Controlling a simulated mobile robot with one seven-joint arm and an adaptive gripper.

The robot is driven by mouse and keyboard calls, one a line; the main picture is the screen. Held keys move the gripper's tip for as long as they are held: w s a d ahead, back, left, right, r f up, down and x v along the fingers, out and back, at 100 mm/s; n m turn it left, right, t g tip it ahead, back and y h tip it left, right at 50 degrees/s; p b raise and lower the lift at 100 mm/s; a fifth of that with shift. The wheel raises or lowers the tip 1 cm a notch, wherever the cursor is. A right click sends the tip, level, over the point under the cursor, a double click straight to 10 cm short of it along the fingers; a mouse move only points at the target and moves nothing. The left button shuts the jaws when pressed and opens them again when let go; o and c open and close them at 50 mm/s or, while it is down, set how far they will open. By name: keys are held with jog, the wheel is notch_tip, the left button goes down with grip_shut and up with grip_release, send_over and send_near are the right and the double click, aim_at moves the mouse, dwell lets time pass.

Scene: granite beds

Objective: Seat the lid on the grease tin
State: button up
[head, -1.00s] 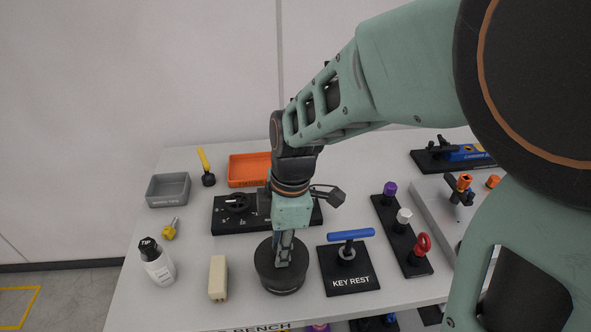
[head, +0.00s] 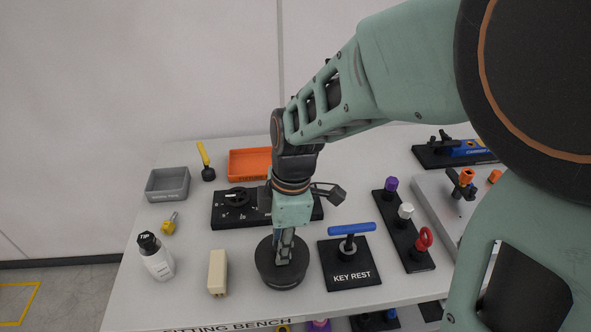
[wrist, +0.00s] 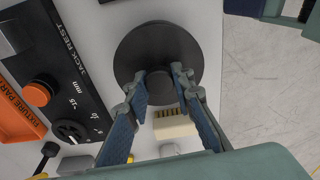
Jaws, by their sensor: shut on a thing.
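A dark round tin with its lid (head: 265,262) stands near the front of the bench, left of the key rest. In the wrist view the black disc of the lid (wrist: 150,45) shows from above, with a small round knob at its middle. My gripper (head: 285,262) points down onto the middle of the lid. In the wrist view my gripper (wrist: 162,78) has its fingers on both sides of the knob, shut on it. The lid covers the tin's top. The seam is too small to tell whether the lid sits fully down.
A cream block (head: 217,272) and a white bottle (head: 157,260) stand left of the tin. The black key rest (head: 350,270) with a blue-handled key is close on the right. The black jack rest (head: 233,215) lies behind. The bench's front edge is near.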

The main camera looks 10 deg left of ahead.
jog(key=shift+f, duration=0.2)
jog(key=o, duration=1.1)
jog(key=r, duration=0.7)
jog(key=shift+w+d+r, duration=0.1)
jog(key=shift+d+r, duration=0.2)
jog(key=shift+d, duration=0.1)
jog(key=shift+f, duration=0.15)
